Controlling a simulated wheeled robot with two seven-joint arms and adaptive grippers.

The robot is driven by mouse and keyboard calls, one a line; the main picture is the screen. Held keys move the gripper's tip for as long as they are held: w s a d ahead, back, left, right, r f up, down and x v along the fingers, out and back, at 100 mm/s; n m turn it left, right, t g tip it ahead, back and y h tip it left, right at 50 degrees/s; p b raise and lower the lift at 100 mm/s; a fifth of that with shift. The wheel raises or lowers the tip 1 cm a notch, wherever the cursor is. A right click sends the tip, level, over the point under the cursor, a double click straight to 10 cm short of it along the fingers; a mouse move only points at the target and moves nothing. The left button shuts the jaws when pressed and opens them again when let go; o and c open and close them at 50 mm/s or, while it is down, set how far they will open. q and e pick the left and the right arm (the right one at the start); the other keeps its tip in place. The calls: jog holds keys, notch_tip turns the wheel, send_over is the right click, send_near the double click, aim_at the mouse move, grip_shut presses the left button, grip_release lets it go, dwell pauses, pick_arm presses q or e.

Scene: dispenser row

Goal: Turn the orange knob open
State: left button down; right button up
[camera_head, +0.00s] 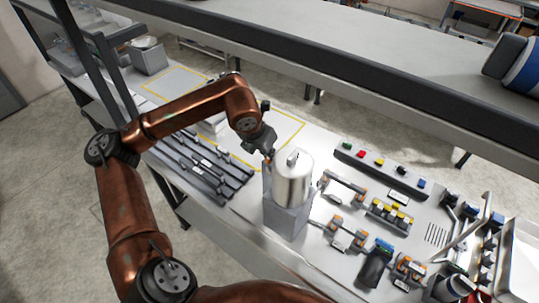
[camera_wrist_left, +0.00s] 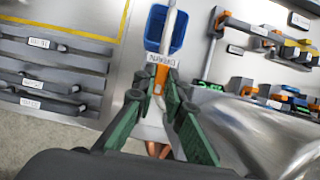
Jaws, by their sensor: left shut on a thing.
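The orange knob (camera_wrist_left: 159,76) shows in the wrist view as a small orange piece between my left fingertips, just below a white label. My left gripper (camera_wrist_left: 160,92), with green fingers, is shut on it. In the head view my left gripper (camera_head: 268,150) reaches down at the upper left side of a shiny metal dispenser (camera_head: 292,180) on a grey stand. The knob is mostly hidden there by the gripper. Its turned angle cannot be told. My right gripper is not in view.
A blue bin (camera_wrist_left: 168,30) lies beyond the fingertips in the wrist view. Dark labelled rails (camera_head: 205,168) lie left of the dispenser. Small fixtures with orange and yellow parts (camera_head: 390,213) and a dark strip with coloured pieces (camera_head: 378,166) stand to the right.

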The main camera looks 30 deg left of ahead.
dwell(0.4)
pick_arm(q)
jog(key=c, duration=2)
grip_release()
jog(key=v, duration=1.2)
jog(key=shift+d, duration=0.15)
